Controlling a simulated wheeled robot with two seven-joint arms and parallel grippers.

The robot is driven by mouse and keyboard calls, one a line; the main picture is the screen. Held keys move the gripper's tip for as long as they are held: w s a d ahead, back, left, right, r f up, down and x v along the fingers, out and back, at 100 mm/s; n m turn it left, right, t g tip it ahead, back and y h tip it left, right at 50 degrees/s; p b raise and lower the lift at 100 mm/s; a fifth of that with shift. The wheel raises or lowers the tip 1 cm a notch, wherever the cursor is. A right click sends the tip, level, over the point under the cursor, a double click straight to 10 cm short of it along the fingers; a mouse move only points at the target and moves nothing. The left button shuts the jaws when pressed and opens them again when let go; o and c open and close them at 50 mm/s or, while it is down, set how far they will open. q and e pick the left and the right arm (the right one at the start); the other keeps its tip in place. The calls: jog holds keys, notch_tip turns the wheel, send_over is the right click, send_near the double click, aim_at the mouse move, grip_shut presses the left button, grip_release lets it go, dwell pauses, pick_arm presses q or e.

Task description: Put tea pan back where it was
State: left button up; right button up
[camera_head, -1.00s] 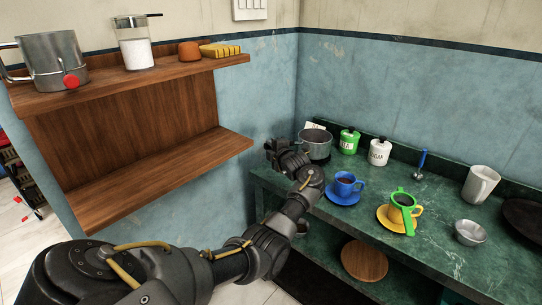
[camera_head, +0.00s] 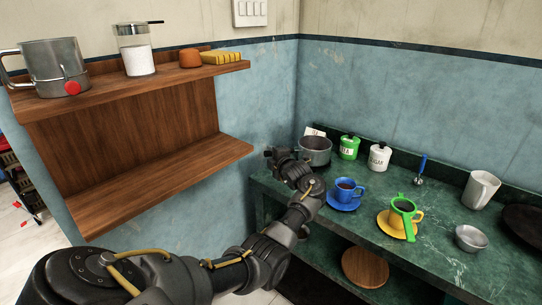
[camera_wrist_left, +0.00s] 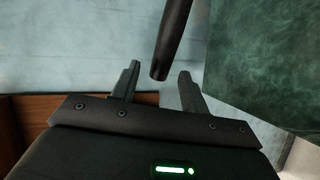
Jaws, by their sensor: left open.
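The tea pan is a grey metal pot (camera_head: 315,151) at the far left corner of the green counter, by the wall. Its dark handle (camera_wrist_left: 172,40) shows in the left wrist view, and its end lies between my left fingertips. My left gripper (camera_head: 270,157) is beside the pan on its left, and in the wrist view (camera_wrist_left: 159,78) its fingers are apart on either side of the handle end, with gaps visible. The pan's base is partly hidden by my wrist. My right gripper is not in view.
A blue cup (camera_head: 346,190) and a yellow cup with a green strainer (camera_head: 403,205) stand near the pan. Green (camera_head: 349,147) and white (camera_head: 379,157) canisters stand behind. A wooden wall shelf (camera_head: 160,185) is at left; its lower board is empty.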

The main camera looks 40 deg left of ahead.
pick_arm(q)
jog(key=p+v, duration=0.5)
jog(key=v, duration=0.6)
jog(key=shift+p, duration=0.35)
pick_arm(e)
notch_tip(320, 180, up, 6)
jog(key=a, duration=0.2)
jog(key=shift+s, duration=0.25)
pick_arm(q)
jog(key=shift+s+d, duration=0.1)
jog(key=shift+d, duration=0.05)
